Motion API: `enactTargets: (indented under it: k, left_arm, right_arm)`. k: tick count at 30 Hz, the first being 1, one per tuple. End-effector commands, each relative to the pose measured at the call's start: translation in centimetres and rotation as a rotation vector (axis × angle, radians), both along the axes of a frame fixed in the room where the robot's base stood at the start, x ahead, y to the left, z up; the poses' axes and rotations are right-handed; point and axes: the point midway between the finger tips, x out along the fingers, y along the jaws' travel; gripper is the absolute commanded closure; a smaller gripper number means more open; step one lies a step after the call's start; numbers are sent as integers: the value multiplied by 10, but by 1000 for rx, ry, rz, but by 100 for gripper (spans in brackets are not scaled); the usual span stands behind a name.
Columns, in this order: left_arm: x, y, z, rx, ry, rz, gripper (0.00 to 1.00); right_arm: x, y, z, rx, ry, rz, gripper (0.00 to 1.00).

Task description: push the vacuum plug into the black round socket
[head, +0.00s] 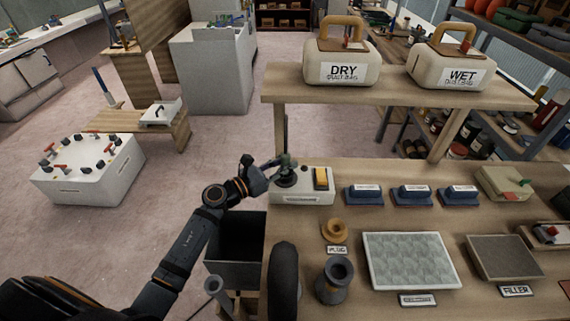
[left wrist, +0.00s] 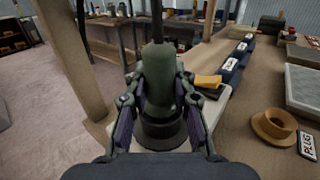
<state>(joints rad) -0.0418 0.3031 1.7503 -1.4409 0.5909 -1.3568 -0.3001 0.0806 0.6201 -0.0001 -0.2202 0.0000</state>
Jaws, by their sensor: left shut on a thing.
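The vacuum plug (left wrist: 159,80) is a grey-green cylinder, upright in the left wrist view. My left gripper (left wrist: 160,108) is shut on it, one finger on each side. The plug's lower end is at the black round socket (left wrist: 163,138), which stands on a white box (head: 317,187) at the table's left edge. I cannot tell how deep the plug sits in it. In the head view the left gripper (head: 284,165) is right above the socket (head: 286,181) and hides part of the plug. My right gripper is not in view.
A yellow switch (head: 321,179) is on the box, right of the socket. Blue blocks (head: 364,194) stand further right. A tan ring (head: 334,231) lies in front. A shelf post (head: 279,128) rises close behind the gripper. A dark open bin (head: 237,245) is left of the table.

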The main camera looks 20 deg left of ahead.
Motion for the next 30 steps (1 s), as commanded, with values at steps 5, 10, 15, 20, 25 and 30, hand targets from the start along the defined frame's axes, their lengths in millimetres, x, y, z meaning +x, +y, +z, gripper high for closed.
enactTargets:
  k: [5,10,15,20,25,30]
  left_arm:
    - [-4,0,-13,8,23,-5,100]
    - [-3,0,-13,7,22,-4,57]
    - [-2,0,-10,6,17,-3,50]
    - [-2,1,-9,6,14,-2,50]
    - [-15,11,-9,8,16,-3,50]
    - [-49,34,-10,12,19,-6,50]
  right_arm:
    - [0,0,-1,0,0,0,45]
    - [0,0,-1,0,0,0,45]
    - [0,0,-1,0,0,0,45]
    - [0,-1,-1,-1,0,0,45]
    - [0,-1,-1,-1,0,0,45]
    - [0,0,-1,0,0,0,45]
